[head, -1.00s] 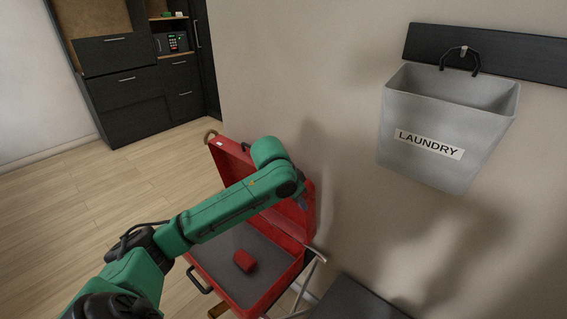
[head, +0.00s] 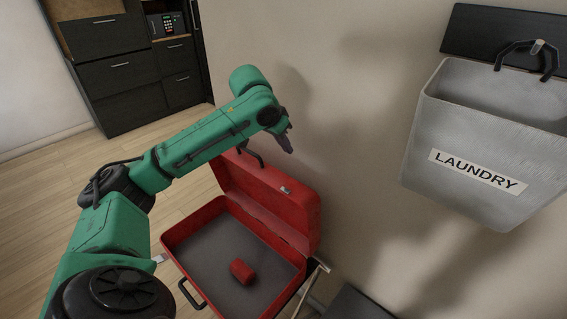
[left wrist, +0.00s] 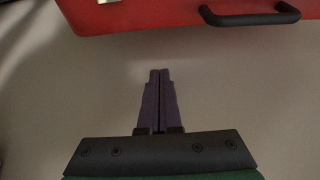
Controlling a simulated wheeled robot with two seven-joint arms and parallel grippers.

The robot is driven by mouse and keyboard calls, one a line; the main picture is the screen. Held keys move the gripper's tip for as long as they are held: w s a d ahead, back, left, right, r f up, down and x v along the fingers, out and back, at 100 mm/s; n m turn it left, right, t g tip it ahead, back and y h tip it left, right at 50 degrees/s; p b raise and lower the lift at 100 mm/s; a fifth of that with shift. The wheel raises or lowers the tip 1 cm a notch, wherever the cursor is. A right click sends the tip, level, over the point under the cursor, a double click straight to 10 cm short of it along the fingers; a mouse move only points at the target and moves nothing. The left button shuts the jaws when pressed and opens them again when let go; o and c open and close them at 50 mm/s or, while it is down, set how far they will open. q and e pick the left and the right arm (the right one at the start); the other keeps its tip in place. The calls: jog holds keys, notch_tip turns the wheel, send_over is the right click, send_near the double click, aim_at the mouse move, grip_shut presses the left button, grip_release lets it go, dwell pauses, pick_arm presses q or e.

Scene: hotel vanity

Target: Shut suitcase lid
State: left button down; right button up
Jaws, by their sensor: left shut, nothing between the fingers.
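The red suitcase (head: 178,236) stands open on a rack, with its grey-lined base facing up. Its lid (head: 262,196) is raised on the wall side, and a dark handle shows at the lid's top edge. A small red object (head: 241,271) lies in the base. My left gripper (head: 287,142) is above the lid's top edge, close to the wall, apart from the lid. In the left wrist view its purple fingers (left wrist: 159,72) are shut and empty. The lid's edge and black handle (left wrist: 250,17) show beyond the fingertips there. My right gripper is out of view.
A grey laundry bin (head: 490,140) hangs on the wall at the right. Dark cabinets with a safe (head: 168,24) stand at the back left. The wall is close behind the lid. Wooden floor is open at the left.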

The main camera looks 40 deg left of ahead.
aim_at(283, 173)
pick_arm(q)
jog(key=f, duration=0.6)
jog(key=shift+a+f+p, duration=0.2)
jog(key=shift+f+p, duration=0.05)
jog(key=shift+p, duration=0.05)
jog(key=shift+s, duration=0.4)
jog(key=shift+w+d+f, duration=0.1)
jog(key=shift+w, duration=0.1)
